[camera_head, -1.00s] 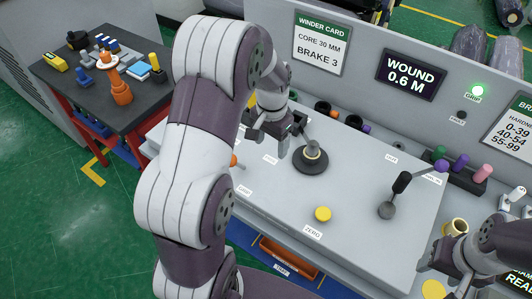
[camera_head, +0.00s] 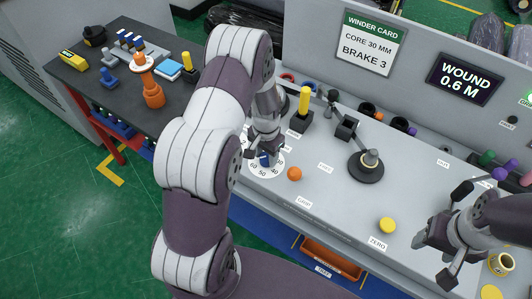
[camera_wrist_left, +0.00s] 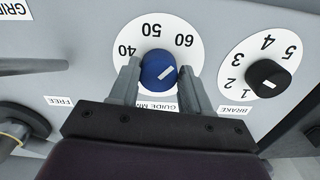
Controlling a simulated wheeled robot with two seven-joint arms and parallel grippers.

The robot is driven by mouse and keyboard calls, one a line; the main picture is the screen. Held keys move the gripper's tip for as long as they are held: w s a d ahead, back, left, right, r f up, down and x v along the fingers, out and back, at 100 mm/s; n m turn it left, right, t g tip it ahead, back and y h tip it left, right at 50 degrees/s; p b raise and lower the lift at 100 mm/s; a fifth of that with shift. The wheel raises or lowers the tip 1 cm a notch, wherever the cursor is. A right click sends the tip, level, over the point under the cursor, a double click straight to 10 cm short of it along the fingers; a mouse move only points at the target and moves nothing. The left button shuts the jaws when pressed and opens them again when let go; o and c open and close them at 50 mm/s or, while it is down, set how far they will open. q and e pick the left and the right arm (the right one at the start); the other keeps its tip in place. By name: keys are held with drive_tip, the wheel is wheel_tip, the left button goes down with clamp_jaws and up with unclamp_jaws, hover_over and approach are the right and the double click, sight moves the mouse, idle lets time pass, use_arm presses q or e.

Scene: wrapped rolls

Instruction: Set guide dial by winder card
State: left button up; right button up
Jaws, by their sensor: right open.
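The guide dial, a blue knob (camera_wrist_left: 158,70) on a white scale (camera_wrist_left: 150,35) showing 40, 50 and 60, is in the left wrist view. My left gripper (camera_head: 263,153) straddles the knob, one finger on each side, very close; contact is not clear. In the head view the gripper partly covers the dial. The winder card (camera_head: 369,43) on the back panel reads core 30 mm, brake 3. My right gripper (camera_head: 434,262) is open and empty over the front right of the bench.
The black brake dial (camera_wrist_left: 268,80) with numbers 1 to 5 is right of the guide dial in the wrist view. An orange button (camera_head: 294,173), yellow button (camera_head: 387,224), dark spindle (camera_head: 367,166) and upright yellow handle (camera_head: 304,101) stand on the bench. A display (camera_head: 464,78) reads wound 0.6 m.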

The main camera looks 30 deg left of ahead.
use_arm(q)
drive_tip(key=c, duration=0.5)
drive_tip(key=shift+d, duration=0.1)
